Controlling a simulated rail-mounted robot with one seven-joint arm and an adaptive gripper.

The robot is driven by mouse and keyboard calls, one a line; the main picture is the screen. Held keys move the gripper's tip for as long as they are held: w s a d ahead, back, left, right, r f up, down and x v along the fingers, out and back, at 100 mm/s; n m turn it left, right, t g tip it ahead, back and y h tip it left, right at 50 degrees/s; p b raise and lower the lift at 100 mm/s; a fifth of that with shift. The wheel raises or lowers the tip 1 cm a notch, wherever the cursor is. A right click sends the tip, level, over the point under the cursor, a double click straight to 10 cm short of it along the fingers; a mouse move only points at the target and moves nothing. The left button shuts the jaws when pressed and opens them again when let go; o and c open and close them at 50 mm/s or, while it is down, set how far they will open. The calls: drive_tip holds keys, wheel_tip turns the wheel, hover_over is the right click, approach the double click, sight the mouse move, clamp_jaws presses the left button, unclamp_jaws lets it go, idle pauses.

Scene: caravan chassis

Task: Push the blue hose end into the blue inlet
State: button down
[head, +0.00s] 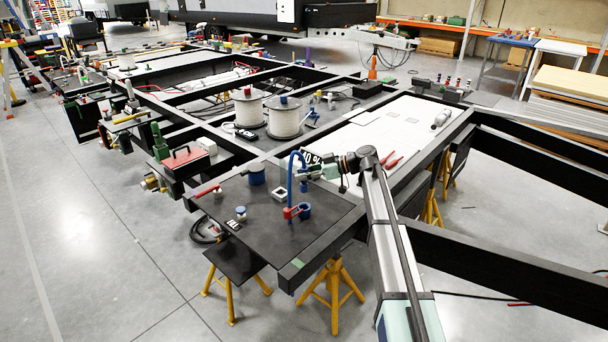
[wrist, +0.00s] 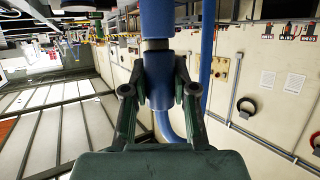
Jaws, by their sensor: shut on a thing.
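A blue hose (head: 290,180) rises from the dark panel, arcs over at the top and runs into my gripper (head: 303,174). In the wrist view my gripper (wrist: 158,88) is shut around the blue hose end (wrist: 157,18), just behind a pale metal collar. More of the hose hangs behind the fingers. Blue fittings stand on the panel: a ring-shaped one (head: 305,210) beside a red valve-like part (head: 292,212), and a wider cylinder (head: 257,175) to the left. I cannot tell for sure which is the inlet.
The dark panel (head: 262,225) also carries a small white square frame (head: 280,194), a blue-capped part (head: 241,213) and a red-handled tool (head: 206,191). Two white spools (head: 284,118) stand behind on the chassis. The panel's front right is mostly clear.

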sight(304, 187)
drive_tip(key=shift+f+b, duration=0.1)
drive_tip(key=shift+b, duration=0.3)
drive_tip(key=shift+f, duration=0.2)
drive_tip(key=shift+f+b, duration=2.15)
drive_tip(key=shift+f, duration=0.45)
drive_tip(key=shift+b, duration=1.3)
drive_tip(key=shift+f+b, duration=1.65)
drive_tip(key=shift+f, duration=0.45)
drive_tip(key=c, duration=0.8)
unclamp_jaws()
drive_tip(key=shift+c, duration=0.2)
drive_tip(key=shift+d+r, duration=0.1)
drive_tip(key=shift+d, duration=0.05)
